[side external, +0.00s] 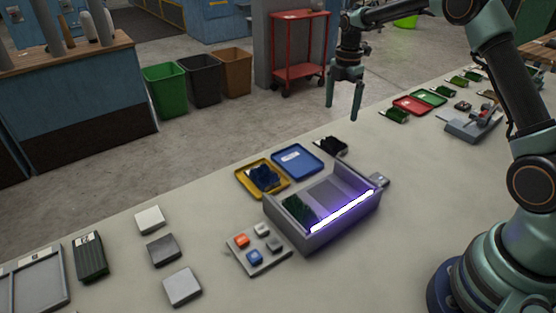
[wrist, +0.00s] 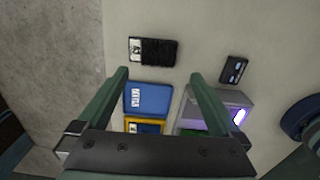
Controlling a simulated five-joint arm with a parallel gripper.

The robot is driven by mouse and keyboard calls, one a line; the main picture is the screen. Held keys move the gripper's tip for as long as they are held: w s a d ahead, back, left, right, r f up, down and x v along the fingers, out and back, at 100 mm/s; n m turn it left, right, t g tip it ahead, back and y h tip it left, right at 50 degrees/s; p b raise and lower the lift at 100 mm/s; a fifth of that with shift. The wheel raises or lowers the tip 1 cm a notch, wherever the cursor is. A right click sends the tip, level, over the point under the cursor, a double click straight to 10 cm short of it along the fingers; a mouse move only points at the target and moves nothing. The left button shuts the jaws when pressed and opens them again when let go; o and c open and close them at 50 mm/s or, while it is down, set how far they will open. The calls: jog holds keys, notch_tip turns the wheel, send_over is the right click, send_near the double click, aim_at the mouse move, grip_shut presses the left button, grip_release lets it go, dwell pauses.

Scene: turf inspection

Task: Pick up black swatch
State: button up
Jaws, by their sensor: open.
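The black swatch (side external: 333,146) lies on the table just behind the blue tray (side external: 298,160) in the side view. In the wrist view the swatch (wrist: 160,52) lies flat, with a pale label at its left end, a little beyond my fingertips. My gripper (side external: 343,111) is open and empty, held above the table near its far edge. In the wrist view the fingers of my gripper (wrist: 159,73) are spread wide, with the blue tray (wrist: 149,99) partly showing between them.
A yellow tray (side external: 246,179) holds a dark blue swatch (side external: 264,178). A grey lit box (side external: 336,225) with a green swatch (side external: 299,209) inside stands beside the trays. A button panel (side external: 270,262) is in front. Red and green trays (side external: 410,106) lie to the right.

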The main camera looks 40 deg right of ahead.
aim_at(335, 142)
notch_tip(335, 142, down, 12)
jog(key=shift+w+a+r, duration=0.1)
jog(key=shift+r, duration=0.1)
jog(key=c, duration=1)
jog(key=shift+r, duration=0.1)
